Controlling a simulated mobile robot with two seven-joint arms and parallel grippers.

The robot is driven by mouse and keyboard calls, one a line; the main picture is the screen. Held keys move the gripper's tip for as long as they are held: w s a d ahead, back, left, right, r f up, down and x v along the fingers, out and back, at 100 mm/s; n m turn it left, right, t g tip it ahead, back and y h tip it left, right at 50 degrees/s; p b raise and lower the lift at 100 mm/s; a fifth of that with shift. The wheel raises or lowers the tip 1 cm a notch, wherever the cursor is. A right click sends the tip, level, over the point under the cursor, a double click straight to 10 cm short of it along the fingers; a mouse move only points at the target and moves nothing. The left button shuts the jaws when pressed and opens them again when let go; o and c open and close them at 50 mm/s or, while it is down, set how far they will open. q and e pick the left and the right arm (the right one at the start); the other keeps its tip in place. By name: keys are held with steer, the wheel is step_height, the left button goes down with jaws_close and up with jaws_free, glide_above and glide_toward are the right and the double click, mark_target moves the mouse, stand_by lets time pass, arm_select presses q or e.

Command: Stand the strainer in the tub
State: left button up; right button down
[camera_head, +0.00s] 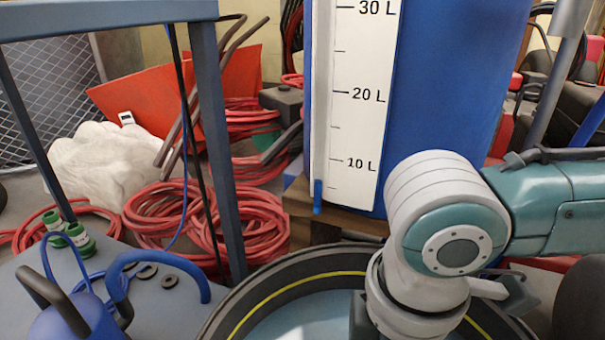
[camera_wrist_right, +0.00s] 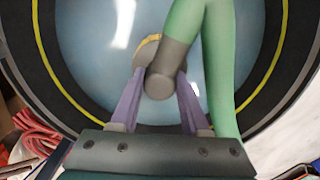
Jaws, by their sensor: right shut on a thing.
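The tub (camera_head: 237,311) is round and black with a yellow line inside its rim and pale blue water within; in the right wrist view its rim (camera_wrist_right: 50,73) curves around the picture. My right gripper (camera_wrist_right: 160,80) is over the tub, its two purple fingers shut on the strainer (camera_wrist_right: 162,83), a dark grey cylindrical piece. A yellow part shows behind it. A green hose (camera_wrist_right: 218,75) passes beside it. Whether the strainer touches the tub's floor cannot be told. In the head view my right wrist hides the gripper and strainer. My left gripper is not in view.
A blue tank with a white litre scale (camera_head: 363,95) stands behind the tub. A grey bench (camera_head: 165,310) with a blue-handled item (camera_head: 75,315) and green fittings (camera_head: 80,238) is at left. Red hose coils (camera_head: 170,220) and a white sack (camera_head: 100,160) lie behind.

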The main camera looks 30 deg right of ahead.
step_height(320, 180, down, 5)
steer(key=b, duration=0.5)
step_height(320, 180, down, 19)
steer(key=b, duration=1)
steer(key=shift+r+b, duration=0.2)
steer(key=shift+b, duration=0.1)
steer(key=shift+f, duration=0.55)
steer(key=shift+c, duration=1.5)
jaws_free()
